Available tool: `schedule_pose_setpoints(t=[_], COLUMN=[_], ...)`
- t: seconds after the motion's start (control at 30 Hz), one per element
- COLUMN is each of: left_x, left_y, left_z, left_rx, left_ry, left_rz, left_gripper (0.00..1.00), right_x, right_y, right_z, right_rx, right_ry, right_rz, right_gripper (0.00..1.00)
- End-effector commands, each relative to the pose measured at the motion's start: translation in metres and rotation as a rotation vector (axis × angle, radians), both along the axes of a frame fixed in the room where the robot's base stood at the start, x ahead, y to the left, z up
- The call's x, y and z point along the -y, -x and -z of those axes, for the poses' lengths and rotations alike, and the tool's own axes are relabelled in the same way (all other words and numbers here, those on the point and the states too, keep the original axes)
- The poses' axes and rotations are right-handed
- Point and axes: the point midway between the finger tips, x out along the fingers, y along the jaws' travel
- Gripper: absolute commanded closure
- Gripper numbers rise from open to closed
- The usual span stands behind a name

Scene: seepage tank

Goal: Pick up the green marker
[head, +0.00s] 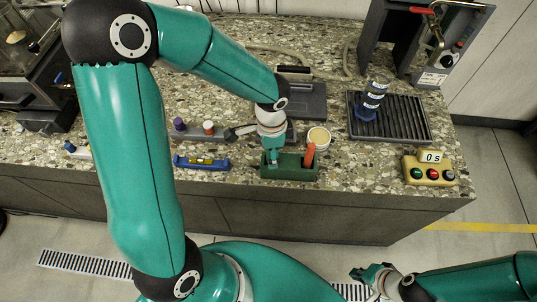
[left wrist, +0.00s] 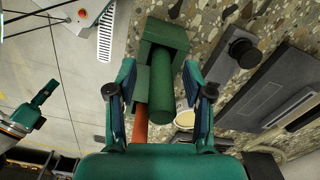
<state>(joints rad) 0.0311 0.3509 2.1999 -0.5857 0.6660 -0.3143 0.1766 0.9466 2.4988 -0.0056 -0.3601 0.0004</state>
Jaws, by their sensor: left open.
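The green marker (left wrist: 161,88) stands in a green holder block (head: 289,172), beside an orange marker (head: 310,155). The holder's end also shows in the left wrist view (left wrist: 165,34). My left gripper (head: 272,160) is over the left part of the holder. In the left wrist view its fingers (left wrist: 158,70) are open, one on each side of the green marker, with gaps between. In the head view the gripper hides most of the green marker. My right gripper (head: 366,277) is low in front of the counter, empty, with its fingers apart.
A white cup (head: 319,137) stands close behind the holder. A blue level (head: 202,162) lies to its left. A grey rack with knobs (head: 208,127) is behind. A timer box (head: 429,170) and a drain grate (head: 402,121) are at the right. The counter between holder and timer is clear.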

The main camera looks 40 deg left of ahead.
Motion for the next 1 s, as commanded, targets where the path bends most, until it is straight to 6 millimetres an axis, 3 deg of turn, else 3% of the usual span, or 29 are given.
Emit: schedule_pose_setpoints(t=[0.13,0.43,0.77,1.0], left_x=[0.0,0.0,0.0,-0.001], left_y=[0.0,0.0,0.0,-0.001], left_z=[0.0,-0.001,-0.002,-0.019], left_rx=[0.0,0.0,0.001,0.003], left_ry=[0.0,0.0,-0.001,-0.002], left_rz=[0.0,0.0,-0.001,-0.002], left_gripper=[0.52,1.0,1.0,1.0], right_x=[0.0,0.0,0.0,0.0], right_y=[0.0,0.0,0.0,0.0], right_z=[0.0,0.0,0.0,-0.003], right_rx=[0.0,0.0,0.0,0.0], right_ry=[0.0,0.0,0.0,0.0], right_rz=[0.0,0.0,0.0,0.0], right_gripper=[1.0,1.0,1.0,1.0])
